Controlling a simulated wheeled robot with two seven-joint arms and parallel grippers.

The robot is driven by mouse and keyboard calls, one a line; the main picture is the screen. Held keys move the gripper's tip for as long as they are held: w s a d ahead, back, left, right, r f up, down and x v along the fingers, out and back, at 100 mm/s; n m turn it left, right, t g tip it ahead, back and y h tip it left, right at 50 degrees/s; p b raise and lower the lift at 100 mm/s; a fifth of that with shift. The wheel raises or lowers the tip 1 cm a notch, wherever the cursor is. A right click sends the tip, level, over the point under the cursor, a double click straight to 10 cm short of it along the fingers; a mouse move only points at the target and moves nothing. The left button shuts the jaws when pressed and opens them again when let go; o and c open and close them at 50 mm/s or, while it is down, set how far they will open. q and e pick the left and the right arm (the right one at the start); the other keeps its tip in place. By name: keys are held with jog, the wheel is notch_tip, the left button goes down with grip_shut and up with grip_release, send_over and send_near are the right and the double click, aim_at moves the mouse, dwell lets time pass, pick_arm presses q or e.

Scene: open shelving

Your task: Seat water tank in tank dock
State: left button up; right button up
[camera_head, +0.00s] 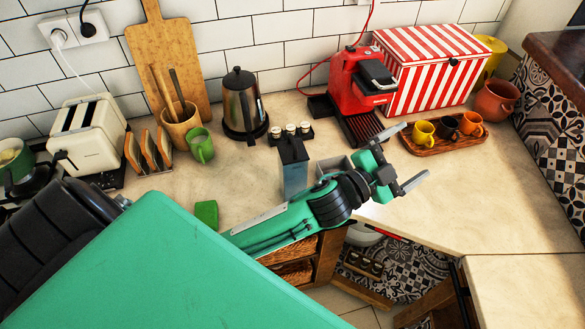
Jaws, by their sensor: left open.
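A clear blue-grey box with a dark top (294,176), which looks like the water tank, stands upright on the counter left of centre. My left arm passes close in front of its base. The red coffee machine (352,78) stands at the back; I cannot make out the tank dock for certain. A grey open-topped box (331,165) sits partly hidden behind my left wrist. My left gripper (415,150) is open and empty, right of the tank and in front of the machine's drip tray. My right gripper is out of view.
A capsule holder (290,131) stands behind the tank. A kettle (242,108), green mug (201,146) and green sponge (207,213) lie to the left. A wooden tray (436,147) with cups and a striped box (430,70) are to the right. The right counter is clear.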

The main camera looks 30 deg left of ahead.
pick_arm(q)
jog(key=s+d+r+m+g+h, duration=0.2)
jog(key=d+r+m+g+h, duration=0.1)
jog(key=d+r+m+h, duration=0.45)
jog(key=s+d+m+g+h, duration=0.3)
jog(key=m+g+h, duration=0.2)
jog(key=m+g, duration=0.5)
jog(key=m+g+y, duration=0.9)
jog(key=m+y, duration=0.4)
jog(key=y, duration=1.1)
send_near(295, 152)
jog(key=w, duration=0.3)
jog(key=x, duration=0.3)
jog(key=p+x, duration=0.1)
jog(key=x, duration=0.4)
jog(key=shift+w+a+f, duration=0.25)
jog(key=shift+a+f, duration=0.1)
jog(key=shift+a, duration=0.1)
jog(key=shift+s+a+f+p, duration=0.1)
jog(key=shift+s+f+p, duration=0.15)
jog(key=shift+p, duration=0.45)
jog(key=p+x, duration=0.2)
jog(key=x, duration=0.2)
jog(key=shift+f, duration=0.4)
jog(key=shift+w, duration=0.1)
jog(key=c, duration=2)
